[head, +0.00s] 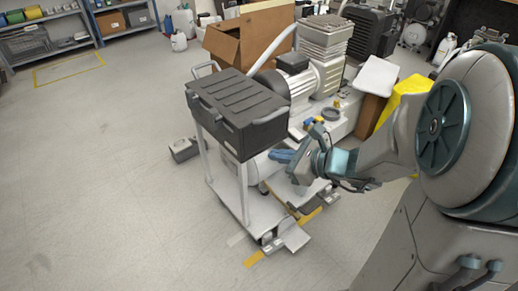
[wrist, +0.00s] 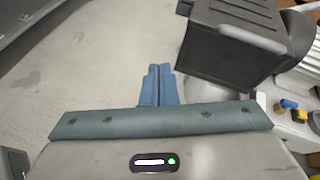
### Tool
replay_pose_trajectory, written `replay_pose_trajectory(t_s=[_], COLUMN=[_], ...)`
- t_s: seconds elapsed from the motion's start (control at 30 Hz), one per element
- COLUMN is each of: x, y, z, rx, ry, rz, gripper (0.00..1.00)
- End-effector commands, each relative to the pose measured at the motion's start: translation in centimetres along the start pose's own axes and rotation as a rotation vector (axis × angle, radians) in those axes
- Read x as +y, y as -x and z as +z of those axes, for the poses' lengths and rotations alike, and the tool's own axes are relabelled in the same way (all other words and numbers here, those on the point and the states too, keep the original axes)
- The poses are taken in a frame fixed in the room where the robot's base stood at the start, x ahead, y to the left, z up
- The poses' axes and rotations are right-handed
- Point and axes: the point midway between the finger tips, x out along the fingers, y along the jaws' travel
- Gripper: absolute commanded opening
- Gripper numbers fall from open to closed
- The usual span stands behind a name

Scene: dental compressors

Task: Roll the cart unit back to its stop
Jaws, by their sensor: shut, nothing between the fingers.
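The cart unit (head: 247,207) is a white wheeled frame with a black ribbed case (head: 237,112) on top. In the head view it stands left of my arm, in front of the compressor. My gripper (head: 280,156) has blue fingers, shut and empty, at the cart's right side below the case's level. In the wrist view the shut fingers (wrist: 158,84) point up the picture, and the black case (wrist: 234,45) is to their right. Contact with the cart cannot be told.
A compressor (head: 315,65) with a grey motor stands behind the cart, with an open cardboard box (head: 245,40) beyond. A yellow object (head: 402,100) stands behind my arm. Yellow tape (head: 254,259) marks the floor by the cart.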

Motion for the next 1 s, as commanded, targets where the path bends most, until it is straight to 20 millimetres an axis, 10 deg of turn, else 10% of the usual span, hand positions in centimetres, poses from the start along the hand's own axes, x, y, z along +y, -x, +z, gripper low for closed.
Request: replay_pose_trajectory(t_s=[0.27,0.67,1.0], x=[-4.0,-5.2,-6.9], y=[-1.5,-4.0,-11.4], z=[-6.1,-6.0,-6.2], rx=[-0.053,-0.057,-0.06], ry=[-0.283,-0.313,-0.307], rz=[-0.222,-0.244,-0.243], gripper=[0.0,0.0,0.0])
